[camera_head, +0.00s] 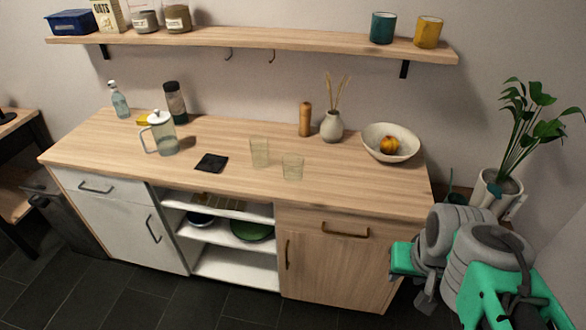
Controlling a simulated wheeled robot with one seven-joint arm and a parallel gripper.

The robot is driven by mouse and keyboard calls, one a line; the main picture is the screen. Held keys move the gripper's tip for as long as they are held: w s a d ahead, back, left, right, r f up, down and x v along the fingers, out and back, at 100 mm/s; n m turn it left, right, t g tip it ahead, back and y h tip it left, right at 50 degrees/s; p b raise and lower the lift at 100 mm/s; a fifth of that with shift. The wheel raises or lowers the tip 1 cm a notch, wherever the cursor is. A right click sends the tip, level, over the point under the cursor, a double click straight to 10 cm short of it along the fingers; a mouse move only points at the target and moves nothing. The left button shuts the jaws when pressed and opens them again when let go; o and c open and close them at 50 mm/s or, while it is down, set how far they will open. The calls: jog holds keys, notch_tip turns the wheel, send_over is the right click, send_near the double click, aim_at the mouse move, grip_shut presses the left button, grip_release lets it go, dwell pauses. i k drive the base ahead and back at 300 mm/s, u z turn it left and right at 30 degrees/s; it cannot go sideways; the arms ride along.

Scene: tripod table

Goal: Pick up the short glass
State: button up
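Two clear, faintly greenish glasses stand upright near the middle of the wooden counter (225,180). The right glass (293,167) is closer to the front edge and looks slightly shorter and wider. The left glass (259,152) stands a little behind it and looks slightly taller. The two are close together with a small gap between them. My arm is folded at the lower right, off the counter's right end. What seems to be my gripper (425,292) is there, far from both glasses; its fingers are too unclear to read as open or shut.
A black coaster (211,162) and a glass pitcher (162,134) are left of the glasses. A pepper mill (305,119), a vase (332,127) and a bowl (391,143) with an orange fruit stand behind and right. A shelf (260,40) hangs above. A potted plant (494,188) stands right.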

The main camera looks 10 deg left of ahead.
aim_at(293, 163)
jog(key=z, duration=0.35)
jog(key=i, duration=0.8)
jog(key=u, duration=3.65)
